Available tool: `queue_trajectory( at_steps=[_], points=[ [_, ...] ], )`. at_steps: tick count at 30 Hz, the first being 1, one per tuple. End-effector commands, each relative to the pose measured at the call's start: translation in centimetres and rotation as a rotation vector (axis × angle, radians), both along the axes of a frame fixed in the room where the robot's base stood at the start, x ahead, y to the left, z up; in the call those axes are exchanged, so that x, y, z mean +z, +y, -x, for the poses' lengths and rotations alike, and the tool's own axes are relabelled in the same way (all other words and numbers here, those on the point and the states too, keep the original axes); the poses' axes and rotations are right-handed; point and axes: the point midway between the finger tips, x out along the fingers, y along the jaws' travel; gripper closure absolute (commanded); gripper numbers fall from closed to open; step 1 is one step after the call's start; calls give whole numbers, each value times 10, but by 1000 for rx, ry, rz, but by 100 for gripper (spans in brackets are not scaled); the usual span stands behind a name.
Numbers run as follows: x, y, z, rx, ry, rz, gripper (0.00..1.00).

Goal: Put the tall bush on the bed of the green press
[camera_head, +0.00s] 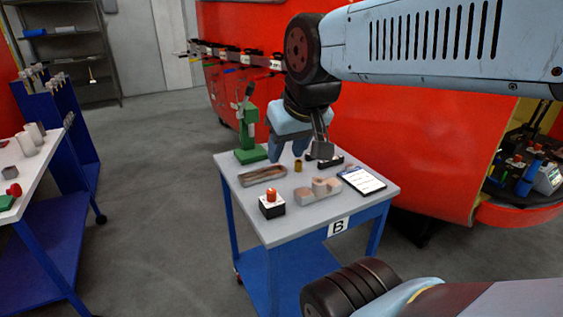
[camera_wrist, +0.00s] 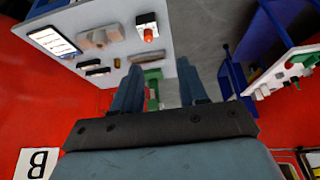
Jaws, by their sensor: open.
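A small brass-coloured upright cylinder (camera_head: 298,165), which looks like the bush, stands on the table marked B. It shows tiny in the wrist view (camera_wrist: 117,63). The green press (camera_head: 248,124) stands at the table's back left corner, its lever raised. Its green bed (camera_head: 251,156) is low at the front and looks empty. In the wrist view the press (camera_wrist: 152,95) is partly hidden behind my fingers. My gripper (camera_head: 287,153) is open and empty, above the back of the table, right of the press and apart from the bush.
The table (camera_head: 232,172) also holds a brown tray (camera_head: 263,174), a block with a red-orange knob (camera_head: 271,204), a stepped pinkish block (camera_head: 318,189), a clipboard (camera_head: 362,180) and dark blocks (camera_head: 330,161). A red train nose rises behind. Another table (camera_head: 45,160) stands left.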

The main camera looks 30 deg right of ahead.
Motion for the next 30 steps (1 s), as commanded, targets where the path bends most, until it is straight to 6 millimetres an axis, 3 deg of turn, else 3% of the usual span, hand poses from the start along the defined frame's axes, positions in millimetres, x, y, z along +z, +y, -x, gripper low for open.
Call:
queue_trajectory(
  at_steps=[6, 10, 13, 17, 22, 30],
  points=[
    [0, 0, 0, 0, 0, 0, 57],
    [0, 1, -3, 1, -2, -8, 45],
    [-3, 4, -17, 6, -13, -39, 45],
    [-11, 6, -51, -1, -48, -111, 45],
    [-26, 10, -107, -45, -113, -212, 45],
    [-65, -6, -188, -200, -215, -280, 45]
  ],
)
